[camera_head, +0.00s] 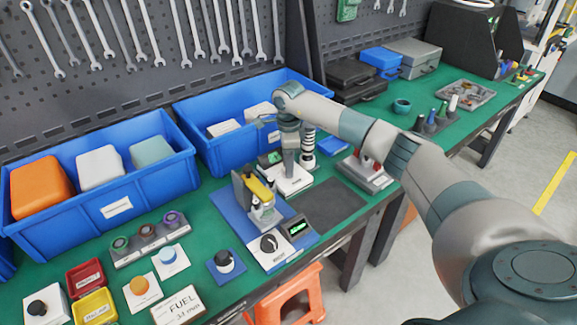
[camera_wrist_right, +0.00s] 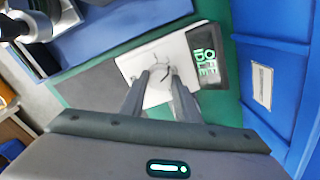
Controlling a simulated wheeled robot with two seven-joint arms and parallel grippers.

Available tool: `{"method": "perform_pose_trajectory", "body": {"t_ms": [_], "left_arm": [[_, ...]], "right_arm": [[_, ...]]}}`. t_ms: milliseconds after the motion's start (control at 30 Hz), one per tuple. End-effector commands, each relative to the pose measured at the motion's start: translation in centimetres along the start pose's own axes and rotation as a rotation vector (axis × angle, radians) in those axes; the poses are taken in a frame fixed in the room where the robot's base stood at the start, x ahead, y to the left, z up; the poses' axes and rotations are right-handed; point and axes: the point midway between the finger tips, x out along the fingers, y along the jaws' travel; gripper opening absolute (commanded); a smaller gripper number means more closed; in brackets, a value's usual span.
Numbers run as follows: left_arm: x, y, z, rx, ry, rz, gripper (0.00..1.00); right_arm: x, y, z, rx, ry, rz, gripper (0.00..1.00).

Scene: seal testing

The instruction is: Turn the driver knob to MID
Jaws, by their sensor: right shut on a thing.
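The driver knob (camera_wrist_right: 160,76) is a pale round knob on a white plate (camera_wrist_right: 140,64), seen in the wrist view between my two fingertips. A dark display (camera_wrist_right: 205,58) beside it shows green text that seems to read OFF and IDLE. In the head view the white unit (camera_head: 298,183) stands on the green bench behind the blue fixture. My right gripper (camera_wrist_right: 160,90) points down over it and is shut on the knob; in the head view the gripper (camera_head: 290,170) and wrist hide the knob. My left gripper is not in view.
A test fixture (camera_head: 261,203) with a yellow part stands on a blue base just in front. A striped black-and-white post (camera_head: 309,150) stands close on the right. Blue bins (camera_head: 205,152) line the back. A dark mat (camera_head: 328,205) to the right is bare.

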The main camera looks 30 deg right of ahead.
Motion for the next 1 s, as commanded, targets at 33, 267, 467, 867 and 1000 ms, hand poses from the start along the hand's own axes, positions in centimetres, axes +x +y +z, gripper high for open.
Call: {"method": "perform_pose_trajectory", "body": {"t_ms": [33, 267, 467, 867, 1000], "left_arm": [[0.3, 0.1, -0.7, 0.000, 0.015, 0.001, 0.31], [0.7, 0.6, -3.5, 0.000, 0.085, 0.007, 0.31], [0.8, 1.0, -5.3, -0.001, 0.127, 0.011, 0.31], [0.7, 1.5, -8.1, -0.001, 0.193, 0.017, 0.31], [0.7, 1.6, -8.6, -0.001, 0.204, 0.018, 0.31]], "right_arm": [[0.1, -0.1, 0.0, 0.038, 0.002, -0.002, 0.06], [0.1, -0.1, 0.1, 0.251, 0.010, -0.002, 0.06], [0.0, -0.1, 0.1, 0.442, 0.019, -0.003, 0.06], [-0.1, -0.2, 0.1, 0.819, 0.035, -0.002, 0.06], [-0.1, -0.2, 0.1, 0.938, 0.040, -0.002, 0.06]]}}
